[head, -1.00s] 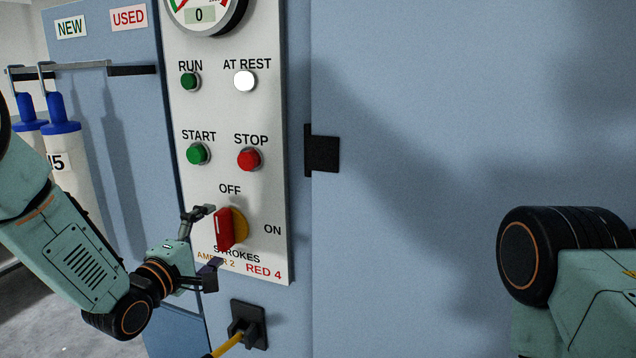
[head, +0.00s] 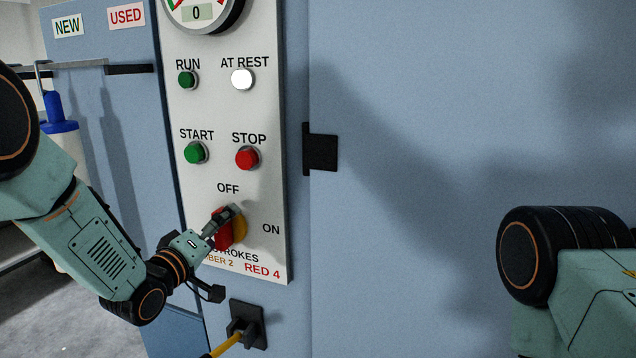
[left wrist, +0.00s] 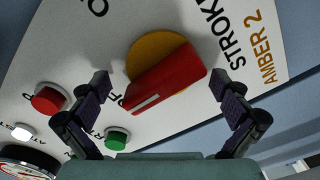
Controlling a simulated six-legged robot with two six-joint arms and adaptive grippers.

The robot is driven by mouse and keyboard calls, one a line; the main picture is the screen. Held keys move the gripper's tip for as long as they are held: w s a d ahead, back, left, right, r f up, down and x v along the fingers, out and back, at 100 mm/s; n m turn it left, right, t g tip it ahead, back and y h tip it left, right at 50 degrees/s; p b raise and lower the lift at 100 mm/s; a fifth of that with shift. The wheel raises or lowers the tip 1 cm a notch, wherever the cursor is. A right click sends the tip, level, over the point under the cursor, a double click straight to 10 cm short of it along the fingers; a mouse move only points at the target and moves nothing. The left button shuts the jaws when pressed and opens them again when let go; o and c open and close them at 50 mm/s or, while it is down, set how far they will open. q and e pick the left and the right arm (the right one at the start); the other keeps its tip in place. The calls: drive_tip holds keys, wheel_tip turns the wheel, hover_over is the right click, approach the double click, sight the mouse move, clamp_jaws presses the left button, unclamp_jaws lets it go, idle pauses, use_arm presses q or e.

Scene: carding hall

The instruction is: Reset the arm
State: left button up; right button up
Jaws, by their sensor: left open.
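A rotary switch with a red handle (head: 222,239) on a yellow disc (head: 240,228) sits low on the white control panel, with OFF above and ON to its right. In the left wrist view the red handle (left wrist: 168,82) stands between the fingers, its white-marked end towards the partly hidden OFF lettering. My left gripper (head: 226,252) is open at the switch, one finger in front of the handle's upper part in the head view. The left wrist view shows gaps between the handle and both fingers (left wrist: 165,108). My right gripper is out of view.
The panel also bears a green START button (head: 195,153), a red STOP button (head: 247,157) and a lit white AT REST lamp (head: 242,79). A black socket with a yellow cable (head: 246,325) sits below. A black latch (head: 321,151) juts from the blue cabinet.

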use_arm(q)
drive_tip(key=m, duration=0.3)
drive_tip(key=shift+s+r, duration=0.1)
drive_tip(key=shift+s, duration=0.1)
drive_tip(key=m, duration=0.3)
drive_tip(key=shift+w+d, duration=0.15)
drive_tip(key=m, duration=0.2)
drive_tip(key=shift+m+p, duration=0.3)
drive_tip(key=shift+m, duration=0.4)
drive_tip(key=shift+s+f, duration=0.2)
